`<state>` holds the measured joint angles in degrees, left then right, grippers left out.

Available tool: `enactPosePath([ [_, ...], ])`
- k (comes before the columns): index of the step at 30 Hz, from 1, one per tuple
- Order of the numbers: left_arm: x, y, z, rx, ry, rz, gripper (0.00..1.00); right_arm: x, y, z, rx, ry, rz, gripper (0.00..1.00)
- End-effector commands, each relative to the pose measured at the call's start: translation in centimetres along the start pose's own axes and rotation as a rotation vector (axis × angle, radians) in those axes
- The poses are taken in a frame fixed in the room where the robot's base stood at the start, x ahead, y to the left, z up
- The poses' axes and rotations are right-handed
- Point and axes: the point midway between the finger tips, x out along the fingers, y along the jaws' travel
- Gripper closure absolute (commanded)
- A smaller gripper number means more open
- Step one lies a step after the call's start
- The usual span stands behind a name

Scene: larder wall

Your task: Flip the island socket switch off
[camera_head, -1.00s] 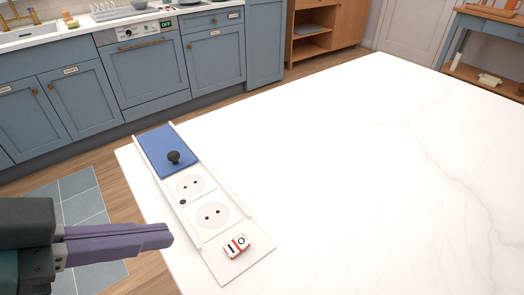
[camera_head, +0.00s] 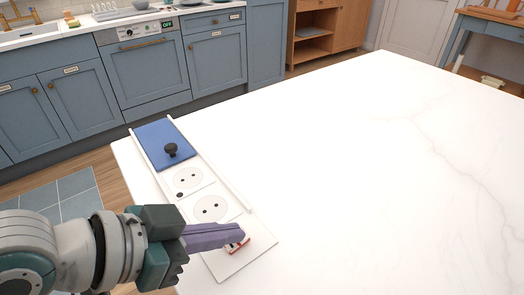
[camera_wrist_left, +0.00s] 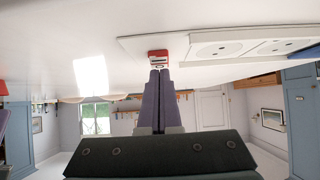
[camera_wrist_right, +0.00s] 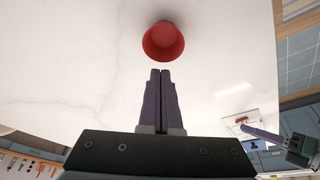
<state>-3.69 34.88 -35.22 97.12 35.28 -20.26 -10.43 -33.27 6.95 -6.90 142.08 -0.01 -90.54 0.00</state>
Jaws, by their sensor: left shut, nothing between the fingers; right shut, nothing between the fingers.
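The island socket switch (camera_head: 236,247), a small white rocker with red edges, sits at the near end of the white socket panel (camera_head: 231,264) on the island. My left gripper (camera_head: 242,232) is shut and empty, its purple fingertips over the switch and hiding much of it. In the left wrist view the switch (camera_wrist_left: 158,53) is just beyond the fingertips (camera_wrist_left: 160,71); I cannot tell whether they touch, or which way the rocker is tilted. My right gripper (camera_wrist_right: 160,72) is shut and empty above the worktop, seen only in its own wrist view.
Two round sockets (camera_head: 211,208) and a blue cover (camera_head: 163,143) with a black knob (camera_head: 171,150) line the panel behind the switch. A red cup-like object (camera_wrist_right: 163,42) stands just ahead of my right gripper. The white worktop (camera_head: 370,170) right of the panel is clear.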

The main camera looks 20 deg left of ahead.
Motion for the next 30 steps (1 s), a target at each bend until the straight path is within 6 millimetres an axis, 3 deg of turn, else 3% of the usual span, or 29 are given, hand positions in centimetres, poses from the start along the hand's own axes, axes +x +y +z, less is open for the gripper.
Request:
enactPosePath([
  [8, 0.0, 0.0, 0.0, 0.000, 0.000, 0.000, 1.00, 0.0, 0.0, 0.0, 0.000, 0.000, 0.000, 1.00],
  [12, 0.1, -0.1, -0.6, 0.000, -0.051, -0.001, 1.00, -1.5, 0.1, -0.5, 0.000, 0.000, 0.000, 1.00],
  [20, 0.5, 0.0, 0.2, 0.000, -0.064, 0.000, 1.00, -1.0, 0.0, -0.4, 0.001, 0.001, 0.000, 1.00],
  [30, 1.1, 0.0, -1.0, -0.001, -0.061, 0.001, 1.00, -1.3, 0.0, -0.5, 0.001, 0.001, 0.000, 1.00],
])
